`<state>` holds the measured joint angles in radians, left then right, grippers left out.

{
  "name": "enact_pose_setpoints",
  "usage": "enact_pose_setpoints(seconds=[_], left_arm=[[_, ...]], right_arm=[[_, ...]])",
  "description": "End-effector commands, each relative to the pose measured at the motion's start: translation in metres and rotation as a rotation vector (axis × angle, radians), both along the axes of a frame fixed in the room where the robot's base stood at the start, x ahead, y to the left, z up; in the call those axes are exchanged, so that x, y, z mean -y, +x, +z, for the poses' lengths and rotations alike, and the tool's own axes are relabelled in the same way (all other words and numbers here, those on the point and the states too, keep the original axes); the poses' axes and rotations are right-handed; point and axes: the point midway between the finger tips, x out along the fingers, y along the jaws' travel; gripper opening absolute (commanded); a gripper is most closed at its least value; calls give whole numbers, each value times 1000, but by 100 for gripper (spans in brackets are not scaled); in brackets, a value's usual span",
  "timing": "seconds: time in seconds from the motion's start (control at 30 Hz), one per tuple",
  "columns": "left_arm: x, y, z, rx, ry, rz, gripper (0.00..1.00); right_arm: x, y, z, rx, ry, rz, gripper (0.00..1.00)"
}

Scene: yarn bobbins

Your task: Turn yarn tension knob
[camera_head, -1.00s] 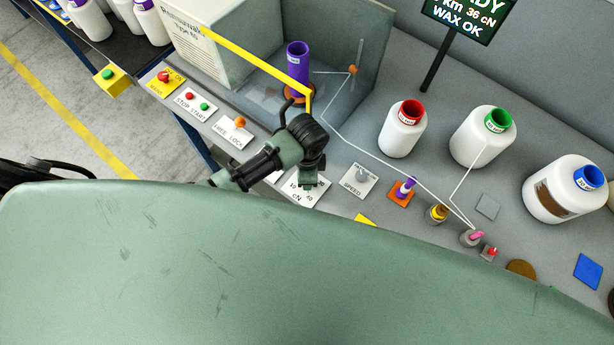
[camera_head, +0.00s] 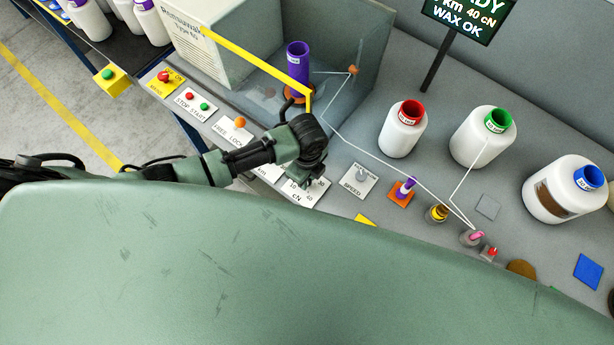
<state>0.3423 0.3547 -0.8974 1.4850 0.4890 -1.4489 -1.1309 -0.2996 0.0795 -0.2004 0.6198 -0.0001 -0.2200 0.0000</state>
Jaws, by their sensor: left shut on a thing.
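The tension plate (camera_head: 302,196), marked cN with numbers around it, lies on the grey bench top. My left gripper (camera_head: 306,177) points down over this plate and is shut. The tension knob is hidden under the gripper, so the grip on it is not directly visible. The black display (camera_head: 463,18) at the top reads 40 cN and WAX OK. My right gripper does not show.
The speed knob plate (camera_head: 359,182) is right of the gripper, the free lock plate (camera_head: 232,130) left. A purple bobbin (camera_head: 298,60) stands behind a yellow bar (camera_head: 255,62).

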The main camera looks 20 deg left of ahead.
Motion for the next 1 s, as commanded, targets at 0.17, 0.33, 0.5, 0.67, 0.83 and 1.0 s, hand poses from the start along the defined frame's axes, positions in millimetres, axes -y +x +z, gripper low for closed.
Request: enact_pose_setpoints(seconds=[0.17,0.33,0.5,0.67,0.83,1.0], left_arm=[[1,0,0,0,-2,-20,0],[1,0,0,0,-2,-22,0],[1,0,0,0,-2,-22,0],[1,0,0,1,-1,-21,45],[1,0,0,1,-1,-20,45],[1,1,5,3,-2,-21,45]], right_arm=[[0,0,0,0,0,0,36],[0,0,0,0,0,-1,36],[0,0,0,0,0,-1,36],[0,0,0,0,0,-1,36],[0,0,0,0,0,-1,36],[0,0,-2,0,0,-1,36]])
